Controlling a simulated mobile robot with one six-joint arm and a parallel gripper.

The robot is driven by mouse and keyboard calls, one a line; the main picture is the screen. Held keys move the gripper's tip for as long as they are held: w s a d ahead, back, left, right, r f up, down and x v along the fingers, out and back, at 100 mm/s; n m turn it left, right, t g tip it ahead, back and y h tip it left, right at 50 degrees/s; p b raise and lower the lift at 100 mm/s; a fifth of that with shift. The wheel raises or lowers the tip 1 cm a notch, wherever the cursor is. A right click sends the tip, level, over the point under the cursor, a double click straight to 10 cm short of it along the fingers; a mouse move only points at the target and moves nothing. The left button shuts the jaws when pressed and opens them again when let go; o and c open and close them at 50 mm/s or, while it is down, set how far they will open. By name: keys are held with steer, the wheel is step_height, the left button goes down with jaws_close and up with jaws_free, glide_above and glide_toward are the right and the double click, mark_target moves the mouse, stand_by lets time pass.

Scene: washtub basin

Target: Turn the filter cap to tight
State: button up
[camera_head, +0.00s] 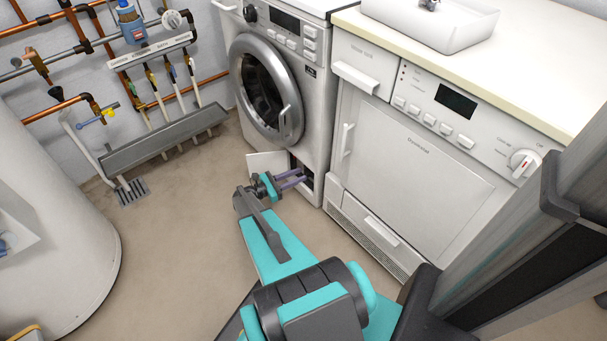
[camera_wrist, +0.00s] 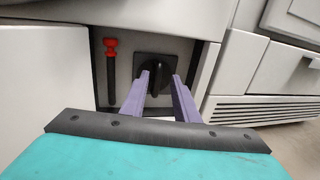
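The filter cap (camera_wrist: 154,76) is a black knob on a dark square plate, inside the low compartment of the washing machine. Its raised grip stands about upright in the wrist view. My gripper (camera_wrist: 160,72) is open, with its two purple fingers on either side of the cap in that view. I cannot tell whether the fingers touch it. In the head view my gripper (camera_head: 294,179) reaches into the compartment opening at the bottom of the washing machine (camera_head: 318,110), and the cap itself cannot be made out there.
A black drain hose with a red plug (camera_wrist: 110,48) hangs left of the cap. The open white flap (camera_head: 266,162) is left of the opening. A dryer (camera_head: 420,170) stands right of the washing machine. A white tank (camera_head: 45,230) stands at left, with clear floor between.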

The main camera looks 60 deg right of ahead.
steer(key=shift+x, duration=1.2)
